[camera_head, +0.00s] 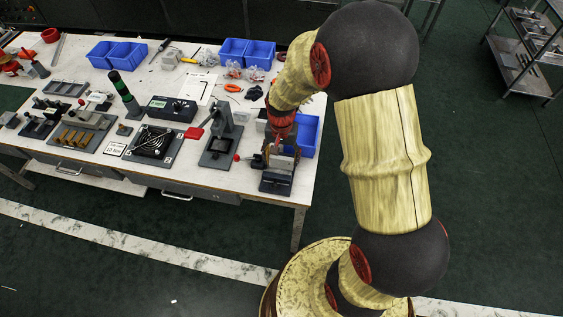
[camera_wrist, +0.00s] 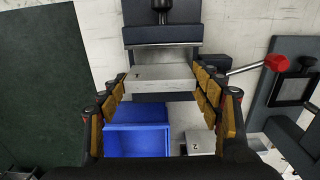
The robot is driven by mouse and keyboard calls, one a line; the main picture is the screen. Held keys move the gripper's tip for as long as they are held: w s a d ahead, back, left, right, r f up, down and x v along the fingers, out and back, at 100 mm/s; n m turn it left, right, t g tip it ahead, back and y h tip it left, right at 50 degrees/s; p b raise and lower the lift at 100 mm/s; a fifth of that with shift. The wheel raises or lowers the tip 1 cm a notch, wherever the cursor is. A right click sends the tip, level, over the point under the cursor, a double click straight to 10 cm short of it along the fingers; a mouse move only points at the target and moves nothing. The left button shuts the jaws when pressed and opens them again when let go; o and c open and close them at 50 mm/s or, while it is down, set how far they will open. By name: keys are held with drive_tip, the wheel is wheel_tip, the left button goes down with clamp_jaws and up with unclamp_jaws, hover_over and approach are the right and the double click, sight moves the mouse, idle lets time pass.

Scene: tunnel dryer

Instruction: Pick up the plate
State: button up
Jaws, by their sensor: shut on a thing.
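The plate (camera_wrist: 160,77) is a pale grey rectangular slab with a small dark mark on its top left, seen in the middle of the wrist view. My gripper (camera_wrist: 160,84) is shut on it, with the padded fingers at its left and right ends. The plate is at a dark vise-like fixture (camera_wrist: 162,34). I cannot tell whether it rests in the fixture or is clear of it. In the head view, my gripper (camera_head: 281,145) is over the same fixture (camera_head: 276,182) at the table's front right corner, and the plate is hard to make out.
A press with a red-knobbed lever (camera_head: 219,145) stands close to the left of the fixture. The table's (camera_head: 250,188) right edge is near; open floor lies beyond.

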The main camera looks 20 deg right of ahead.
drive_tip(key=c, duration=0.5)
drive_tip(key=shift+c, duration=0.2)
